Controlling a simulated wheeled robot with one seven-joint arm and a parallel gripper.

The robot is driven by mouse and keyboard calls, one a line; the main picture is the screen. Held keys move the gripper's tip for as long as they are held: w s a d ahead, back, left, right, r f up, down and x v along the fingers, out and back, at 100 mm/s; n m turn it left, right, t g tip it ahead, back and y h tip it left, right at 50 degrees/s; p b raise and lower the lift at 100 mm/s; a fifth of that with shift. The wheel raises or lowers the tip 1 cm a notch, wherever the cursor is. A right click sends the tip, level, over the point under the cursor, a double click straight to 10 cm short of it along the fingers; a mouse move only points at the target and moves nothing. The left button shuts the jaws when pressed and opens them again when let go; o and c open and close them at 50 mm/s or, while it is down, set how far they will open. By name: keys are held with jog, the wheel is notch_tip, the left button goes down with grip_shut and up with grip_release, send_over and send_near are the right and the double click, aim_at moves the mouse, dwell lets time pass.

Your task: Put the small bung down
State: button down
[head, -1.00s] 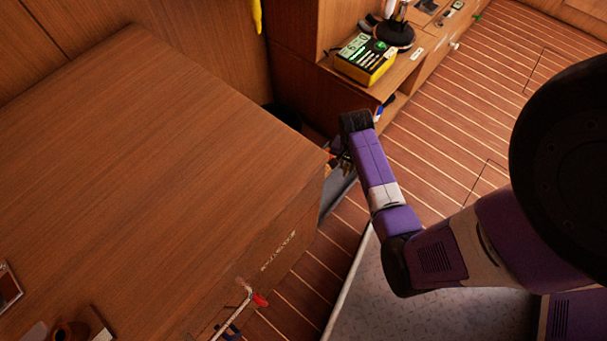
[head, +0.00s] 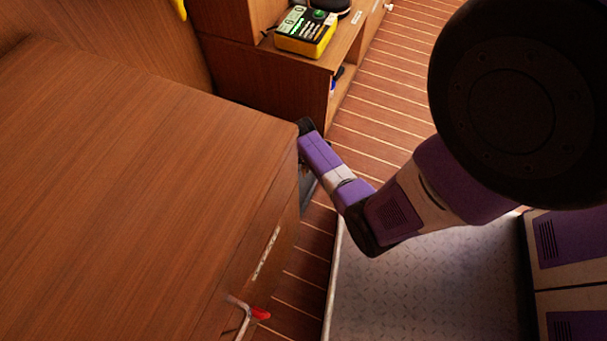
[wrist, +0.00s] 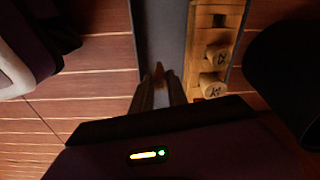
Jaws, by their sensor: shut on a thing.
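My gripper (wrist: 160,88) shows in the wrist view with its fingers close together. A small tan tip, the small bung (wrist: 159,68), shows between the fingertips; most of it is hidden by them. A wooden rack (wrist: 203,35) stands just right of the fingers, on a grey strip-like surface (wrist: 160,25). Two pale bungs with dark marks, an upper one (wrist: 215,54) and a lower one (wrist: 212,85), sit in the rack. A dark opening shows near the rack's far end. In the head view the counter's edge hides most of my gripper.
A large wooden counter (head: 130,210) fills the left of the head view, close beside my arm. A red-tipped item (head: 258,313) is at its front side. A yellow-edged device (head: 305,33) sits on a low cabinet behind. Striped wooden floor (head: 385,110) lies open beyond my arm.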

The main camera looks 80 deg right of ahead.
aim_at(304, 173)
jog(key=shift+f+b, duration=1.25)
jog(key=shift+f, duration=1.1)
jog(key=shift+f, duration=0.2)
jog(key=c, duration=1.3)
grip_release()
jog(key=shift+r, duration=0.15)
notch_tip(304, 173, up, 12)
jog(key=a+p, duration=0.1)
jog(key=p, duration=0.5)
jog(key=shift+a+p, duration=0.2)
jog(key=shift+p, duration=0.15)
